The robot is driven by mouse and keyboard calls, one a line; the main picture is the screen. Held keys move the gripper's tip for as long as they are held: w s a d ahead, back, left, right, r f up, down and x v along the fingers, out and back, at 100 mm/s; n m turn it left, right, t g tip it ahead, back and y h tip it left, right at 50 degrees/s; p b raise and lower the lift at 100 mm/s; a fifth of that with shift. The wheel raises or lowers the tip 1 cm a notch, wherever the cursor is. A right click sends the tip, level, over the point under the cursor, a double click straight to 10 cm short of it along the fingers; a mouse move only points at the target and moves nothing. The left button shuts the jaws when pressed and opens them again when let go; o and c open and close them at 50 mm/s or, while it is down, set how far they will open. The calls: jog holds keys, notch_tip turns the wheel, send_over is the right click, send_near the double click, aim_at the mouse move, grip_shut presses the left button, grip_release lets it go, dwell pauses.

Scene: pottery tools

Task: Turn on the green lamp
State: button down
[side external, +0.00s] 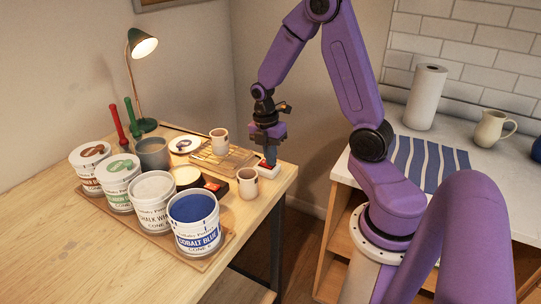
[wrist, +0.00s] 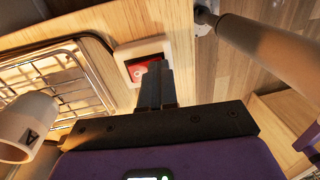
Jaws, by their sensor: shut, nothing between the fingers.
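The green lamp (side external: 138,85) stands at the back left of the wooden table, and its bulb glows under the shade. A red switch in a white frame (side external: 266,167) sits near the table's right edge; it also shows in the wrist view (wrist: 137,66). My gripper (side external: 270,158) points down at the switch, fingers shut and empty. In the wrist view its fingertips (wrist: 157,68) overlap the right part of the switch and hide some of it. I cannot tell whether they touch it.
A wire rack (wrist: 60,80) on a wooden board lies left of the switch. Several glaze buckets (side external: 195,222) stand on a tray. The table's front left is clear.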

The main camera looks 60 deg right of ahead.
jog(key=shift+w+r, duration=0.15)
jog(key=shift+w, duration=0.6)
jog(key=shift+r, duration=0.15)
notch_tip(320, 180, up, 14)
jog(key=s, duration=0.1)
jog(key=shift+s, duration=0.35)
